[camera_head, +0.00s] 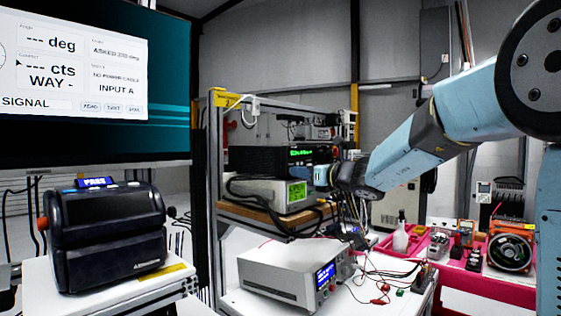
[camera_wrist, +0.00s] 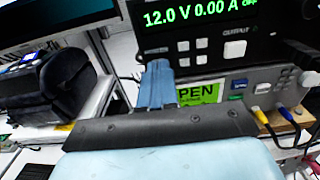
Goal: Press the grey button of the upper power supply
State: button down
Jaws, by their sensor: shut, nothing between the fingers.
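The upper power supply, a black box (camera_head: 262,160), stands on the shelf of the rack. In the wrist view its front (camera_wrist: 277,45) shows green digits reading 12.0 V 0.00 A. Below the digits are several small pale grey buttons (camera_wrist: 200,44) and one larger pale button (camera_wrist: 235,49); which one is meant I cannot tell. My gripper (camera_wrist: 158,67) is shut and empty, its tips to the lower left of these buttons. Whether the tips touch the panel I cannot tell. In the head view my gripper (camera_head: 318,175) is in front of the instruments' right side.
Under the supply sits a pale instrument (camera_head: 270,192) with a green display, partly hidden by my gripper in the wrist view. Cables (camera_wrist: 268,122) plug into it at right. A bench unit (camera_head: 285,272) with loose leads stands below. A black device (camera_head: 105,235) stands at left.

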jog(key=shift+s+d, duration=0.1)
jog(key=shift+v, duration=0.85)
jog(key=v, duration=0.7)
jog(key=shift+s+d, duration=0.2)
dwell(0.4)
dwell(0.4)
jog(key=s+d+f+n+g+h, duration=0.25)
jog(key=s+f+n, duration=0.25)
jog(key=s+n, duration=0.3)
jog(key=s+d+f+n+g+h, duration=0.1)
jog(key=s+f+n+g+h, duration=0.2)
jog(key=s+f+n, duration=0.5)
jog(key=s+d+f+n+h, duration=0.2)
jog(key=s+d+n+h, duration=0.2)
jog(key=s+d, duration=0.2)
jog(key=s+d+f+n+h, duration=0.2)
jog(key=s+d+n+h, duration=0.2)
jog(key=s, duration=0.4)
jog(key=d+n, duration=0.1)
jog(key=d, duration=0.1)
jog(key=shift+d+f, duration=0.25)
jog(key=shift+f, duration=0.15)
